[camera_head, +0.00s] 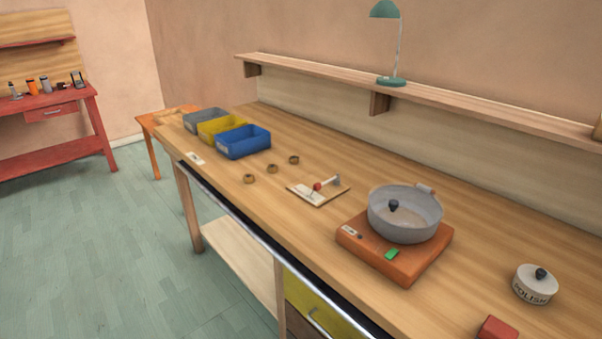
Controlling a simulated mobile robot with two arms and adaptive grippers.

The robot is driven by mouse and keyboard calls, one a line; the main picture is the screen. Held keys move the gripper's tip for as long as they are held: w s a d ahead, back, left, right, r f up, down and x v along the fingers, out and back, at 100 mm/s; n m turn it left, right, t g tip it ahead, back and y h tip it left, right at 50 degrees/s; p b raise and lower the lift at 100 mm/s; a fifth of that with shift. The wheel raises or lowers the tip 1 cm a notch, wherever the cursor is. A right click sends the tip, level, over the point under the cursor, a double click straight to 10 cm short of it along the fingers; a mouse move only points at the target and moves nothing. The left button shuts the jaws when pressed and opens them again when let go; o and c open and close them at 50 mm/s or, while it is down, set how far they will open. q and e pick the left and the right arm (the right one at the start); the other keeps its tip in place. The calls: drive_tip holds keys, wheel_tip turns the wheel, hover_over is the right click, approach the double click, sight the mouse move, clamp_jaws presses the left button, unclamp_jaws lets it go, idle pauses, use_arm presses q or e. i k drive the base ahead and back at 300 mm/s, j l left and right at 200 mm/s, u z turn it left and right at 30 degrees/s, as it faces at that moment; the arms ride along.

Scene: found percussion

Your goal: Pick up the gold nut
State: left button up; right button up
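Three small brownish-gold rings that look like nuts lie in a slanting row on the wooden workbench. The near one (249,178) is at the left, the middle one (272,168) is just behind it, and the far one (294,160) is at the right. They lie apart from each other. They are too small to tell which is the gold nut. Neither of my grippers is in view.
Blue (245,150), yellow and grey bins stand left of the rings. A board with a red-tipped lever (330,190) lies to their right. Farther right are a grey pot (418,230) on an orange base (380,262), a polish tin (534,292) and a red block (497,329).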

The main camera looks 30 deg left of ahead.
sight(247, 178)
drive_tip(key=j+z, duration=0.2)
drive_tip(key=j, duration=0.3)
drive_tip(key=j+z, duration=0.2)
drive_tip(key=j, duration=0.3)
drive_tip(key=j+z, duration=0.2)
drive_tip(key=j, duration=0.3)
drive_tip(key=k+j+z, duration=0.2)
drive_tip(key=j, duration=0.3)
drive_tip(key=k+j+z, duration=0.2)
drive_tip(key=j, duration=0.25)
drive_tip(key=i, duration=0.1)
